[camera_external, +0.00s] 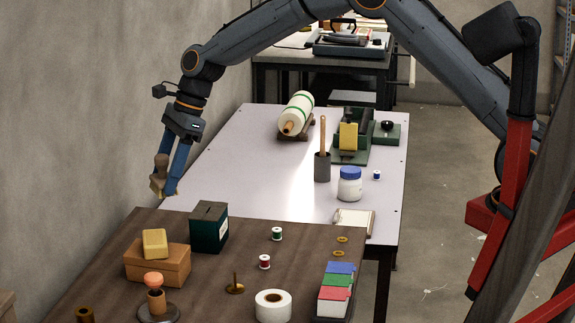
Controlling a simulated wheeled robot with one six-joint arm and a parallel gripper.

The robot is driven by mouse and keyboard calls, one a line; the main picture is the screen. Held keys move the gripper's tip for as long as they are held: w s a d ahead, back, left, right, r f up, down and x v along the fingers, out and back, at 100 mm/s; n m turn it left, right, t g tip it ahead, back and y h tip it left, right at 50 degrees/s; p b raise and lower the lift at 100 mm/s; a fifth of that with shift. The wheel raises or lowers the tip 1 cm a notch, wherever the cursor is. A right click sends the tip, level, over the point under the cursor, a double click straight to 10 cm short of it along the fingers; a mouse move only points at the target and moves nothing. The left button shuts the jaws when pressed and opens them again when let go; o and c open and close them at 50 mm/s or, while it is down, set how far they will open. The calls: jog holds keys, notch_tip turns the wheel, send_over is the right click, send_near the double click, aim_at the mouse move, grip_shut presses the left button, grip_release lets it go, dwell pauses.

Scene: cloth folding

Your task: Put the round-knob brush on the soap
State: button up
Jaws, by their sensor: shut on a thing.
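My gripper (166,187) hangs near the wall at the left, by the left edge of the pale table. It is shut on the round-knob brush (159,168), a small tan thing with a rounded top and a paler lower end. A finger hides part of it. The brush is above and apart from this block. Another yellow block (348,137) stands in a green holder on the pale table; I cannot tell what it is.
A dark green box (209,227) stands right of the brown box. A stand with a pink round top (153,281) is in front. Thread spools (277,233), a white roll (273,305) and coloured cards (337,285) lie farther right. The pale table's left part is clear.

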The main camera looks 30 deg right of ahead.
notch_tip(320, 180, up, 2)
jog(key=n, duration=0.1)
send_over(151, 239)
jog(key=d, duration=0.2)
notch_tip(151, 239, down, 10)
jog(key=p, duration=0.3)
jog(key=shift+w+a+p, duration=0.1)
jog(key=shift+a+p, duration=0.05)
jog(key=shift+p, duration=0.15)
jog(key=o, duration=1.1)
jog(key=shift+f, duration=0.1)
jog(key=shift+c, duration=0.2)
